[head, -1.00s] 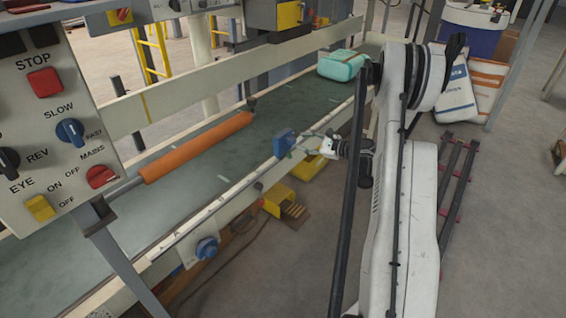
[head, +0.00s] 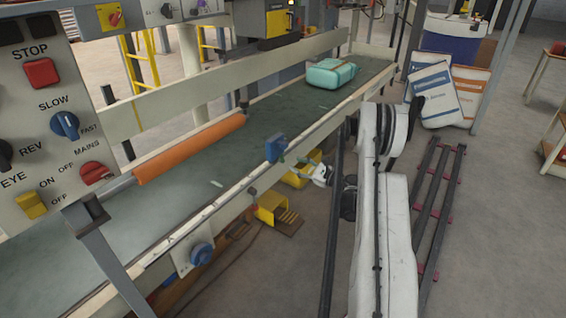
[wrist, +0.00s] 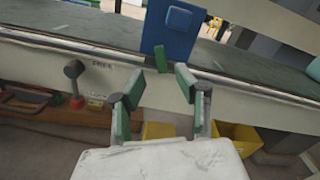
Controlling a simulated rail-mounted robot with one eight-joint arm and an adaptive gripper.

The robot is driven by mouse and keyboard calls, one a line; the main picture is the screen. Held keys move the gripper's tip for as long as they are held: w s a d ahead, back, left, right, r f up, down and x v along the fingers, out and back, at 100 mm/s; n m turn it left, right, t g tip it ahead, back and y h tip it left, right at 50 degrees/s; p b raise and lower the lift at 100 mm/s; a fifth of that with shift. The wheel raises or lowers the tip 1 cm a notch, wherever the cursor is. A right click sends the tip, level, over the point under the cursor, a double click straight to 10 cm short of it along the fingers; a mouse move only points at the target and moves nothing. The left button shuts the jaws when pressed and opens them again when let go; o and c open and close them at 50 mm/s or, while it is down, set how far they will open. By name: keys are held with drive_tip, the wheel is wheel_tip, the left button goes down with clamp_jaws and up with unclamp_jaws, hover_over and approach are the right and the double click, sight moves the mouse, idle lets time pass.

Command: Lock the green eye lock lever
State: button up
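The blue eye box (wrist: 174,28) is at the top middle of the wrist view, on the conveyor's side rail. A short green lever (wrist: 160,58) hangs upright at the box's lower left. In the head view the blue eye box (head: 275,148) stands on the near rail; the lever is too small there to make out clearly. My gripper (wrist: 158,85) is open and empty, its green-padded fingers spread below the lever in the picture and apart from it. In the head view my gripper (head: 308,168) is just right of the box, outside the rail.
A dark-knobbed handle (wrist: 75,72) is left of my gripper. Yellow bins (wrist: 236,140) lie below the rail. The belt (head: 215,165) carries a teal package (head: 331,73) at its far end. A control panel (head: 45,130) stands at left.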

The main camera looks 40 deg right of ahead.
sight(283, 159)
drive_tip(key=b+x, duration=0.1)
drive_tip(key=x, duration=0.6)
drive_tip(key=shift+w+a+b, duration=0.1)
drive_tip(key=shift+w+b, duration=0.2)
drive_tip(key=shift+b, duration=0.05)
